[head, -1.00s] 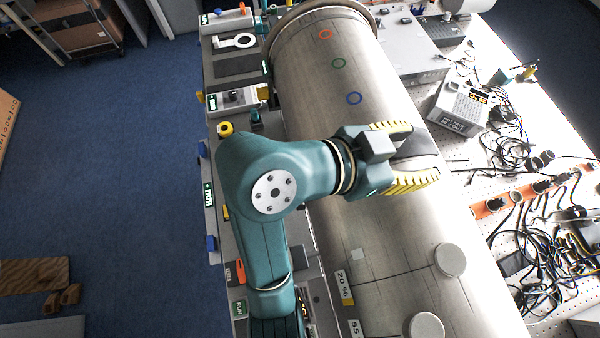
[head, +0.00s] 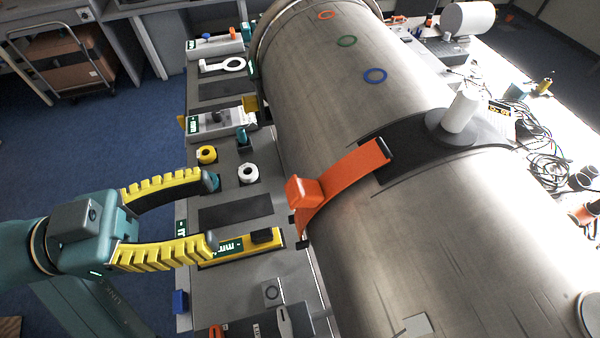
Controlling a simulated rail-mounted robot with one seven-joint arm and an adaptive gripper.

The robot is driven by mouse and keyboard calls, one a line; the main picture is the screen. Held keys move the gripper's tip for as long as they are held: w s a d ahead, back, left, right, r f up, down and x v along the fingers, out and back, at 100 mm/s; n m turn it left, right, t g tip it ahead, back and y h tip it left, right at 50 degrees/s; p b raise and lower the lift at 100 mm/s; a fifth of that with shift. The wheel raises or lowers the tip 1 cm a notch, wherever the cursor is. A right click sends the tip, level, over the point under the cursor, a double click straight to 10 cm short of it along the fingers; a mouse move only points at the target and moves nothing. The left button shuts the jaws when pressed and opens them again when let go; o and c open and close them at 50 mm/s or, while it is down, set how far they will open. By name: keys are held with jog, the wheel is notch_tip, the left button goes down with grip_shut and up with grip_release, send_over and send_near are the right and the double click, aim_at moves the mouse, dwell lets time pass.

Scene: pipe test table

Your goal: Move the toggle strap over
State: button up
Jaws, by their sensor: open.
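The toggle strap is an orange band (head: 345,178) lying over the left side of the large metal pipe (head: 430,240). Its lower left end carries a raised orange block (head: 303,190). Its upper right end meets a dark buckle on a black pad (head: 415,145), where a white knob (head: 461,112) on a grey disc stands upright. My gripper (head: 212,213) is at the left, with its yellow-ribbed fingers spread wide and pointing right. It is empty and apart from the strap, over the grey side bench.
The grey bench (head: 235,215) left of the pipe holds a yellow ring (head: 207,154), a white ring (head: 249,173) and a yellow-edged tray (head: 240,247). Cables (head: 545,150) lie at right. Blue floor is open at left.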

aim_at(292, 190)
jog(key=x, duration=1.1)
jog(key=shift+w+d+f, duration=0.15)
jog(key=shift+d, duration=0.15)
grip_shut()
